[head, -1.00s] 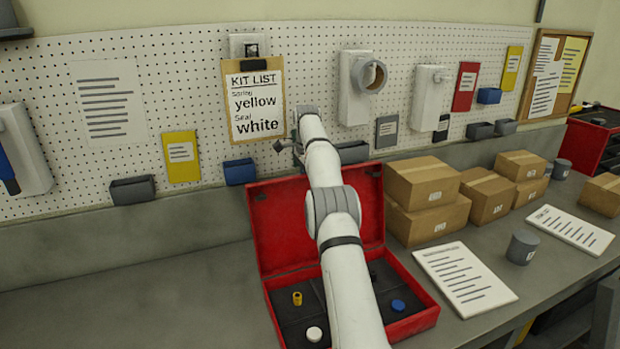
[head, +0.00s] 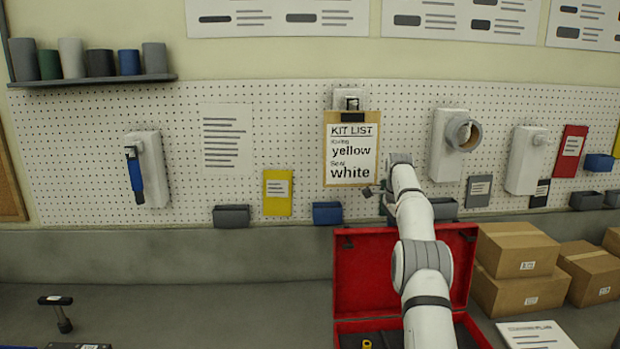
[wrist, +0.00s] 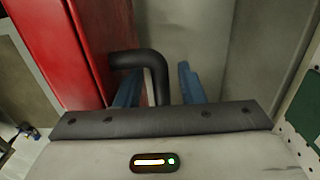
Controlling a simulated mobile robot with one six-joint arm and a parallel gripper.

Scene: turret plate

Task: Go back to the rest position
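My gripper (head: 377,193) is raised at the top left of the red case's upright lid (head: 365,270), just below the kit list. In the wrist view its two blue fingers (wrist: 160,88) stand apart. A black bent bar (wrist: 140,60) passes between them, closer to the left finger, with a gap to the right finger. The red lid (wrist: 60,50) fills the left of that view. The case is open; its tray is mostly below the frame, and a yellow piece (head: 366,343) shows at the bottom edge. My arm hides part of the lid and tray.
The kit list (head: 351,150) reads yellow and white. Cardboard boxes (head: 517,250) stand right of the case. Small bins (head: 232,216) hang on the pegboard (head: 290,110). The bench (head: 200,300) left of the case is largely clear, with a black-handled tool (head: 60,312) at far left.

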